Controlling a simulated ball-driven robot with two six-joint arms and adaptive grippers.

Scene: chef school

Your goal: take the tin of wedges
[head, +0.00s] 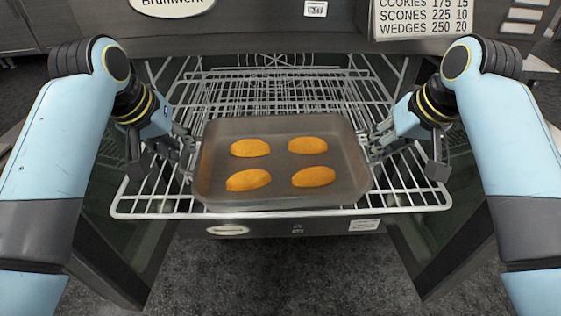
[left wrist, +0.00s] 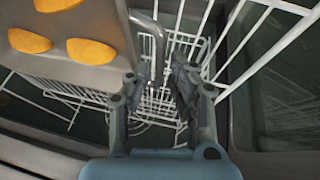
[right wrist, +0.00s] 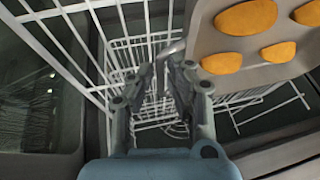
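The dark grey tin (head: 280,198) lies flat on the white wire rack of the oven, with several orange wedges (head: 314,176) in it. Its rim shows at the left in the left wrist view (left wrist: 75,63) and at the right in the right wrist view (right wrist: 213,40). My left gripper (head: 190,142) is at the tin's left side, fingers apart, with a grey bar-like handle (left wrist: 156,30) just beyond the fingertips. My right gripper (head: 372,143) is at the right side, also open, with a similar handle (right wrist: 172,47) near its fingertips. Neither visibly grips the tin.
The pulled-out rack (head: 148,207) reaches past the tin on both sides, with upright wire rails. Glass doors (head: 126,230) stand open left and right below it. A board (head: 424,17) listing cookies, scones and wedges is at the top right. Dark floor lies in front.

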